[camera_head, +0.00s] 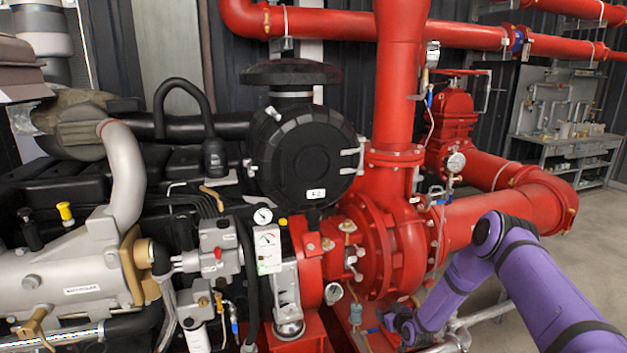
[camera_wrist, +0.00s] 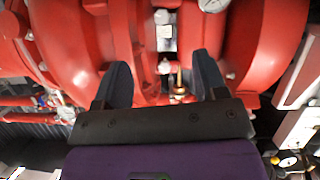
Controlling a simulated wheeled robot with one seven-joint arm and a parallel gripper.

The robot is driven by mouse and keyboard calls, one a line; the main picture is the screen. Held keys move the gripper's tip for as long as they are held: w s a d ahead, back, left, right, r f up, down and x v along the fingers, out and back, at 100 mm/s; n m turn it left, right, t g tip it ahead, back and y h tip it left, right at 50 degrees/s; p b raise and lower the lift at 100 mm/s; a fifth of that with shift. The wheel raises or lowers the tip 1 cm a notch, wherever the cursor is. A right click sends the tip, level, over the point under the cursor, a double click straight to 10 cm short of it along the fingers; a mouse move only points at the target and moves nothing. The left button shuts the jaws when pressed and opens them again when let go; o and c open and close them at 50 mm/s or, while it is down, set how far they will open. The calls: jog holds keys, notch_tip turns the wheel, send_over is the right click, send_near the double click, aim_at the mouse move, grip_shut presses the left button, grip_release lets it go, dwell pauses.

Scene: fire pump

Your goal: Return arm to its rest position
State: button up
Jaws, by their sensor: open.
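My purple arm (camera_head: 470,278) reaches in from the lower right in the head view. It bends at a dark joint and runs down and left to the front of the red pump. My gripper shows in the wrist view (camera_wrist: 162,68), with two dark fingers spread apart and nothing between them. The red pump casing (camera_wrist: 255,45) fills the view beyond the fingers. In the head view the arm's far end is low beside the pump (camera_head: 385,240), and the fingers are hard to make out. I cannot tell whether they touch anything.
A grey and black engine (camera_head: 75,260) fills the left. Red pipes (camera_head: 510,215) run behind my arm and overhead. Silvery pipes (camera_head: 490,315) lie low near my arm. Open floor (camera_head: 600,240) lies at the right, before a workbench (camera_head: 570,150).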

notch_tip(320, 180, up, 24)
jog(key=w+d+g+h, duration=0.1)
jog(key=w+g, duration=0.1)
jog(key=s+d+r+g+h, duration=0.1)
jog(key=s+r, duration=0.5)
jog(key=r, duration=0.5)
jog(key=s+d+r+g+h, duration=0.1)
jog(key=s+r, duration=0.4)
jog(key=r, duration=0.6)
jog(key=s+r+m+g+h, duration=0.1)
jog(key=s+r, duration=0.6)
jog(key=s, duration=0.3)
jog(key=s+r+m+g, duration=0.1)
jog(key=s+r, duration=0.5)
jog(key=s, duration=0.5)
jog(key=s+r+m+g, duration=0.1)
jog(key=s+m, duration=0.1)
jog(key=s, duration=2)
jog(key=shift+d+r+g, duration=0.2)
jog(key=shift+d+g, duration=0.1)
jog(key=shift+d, duration=0.15)
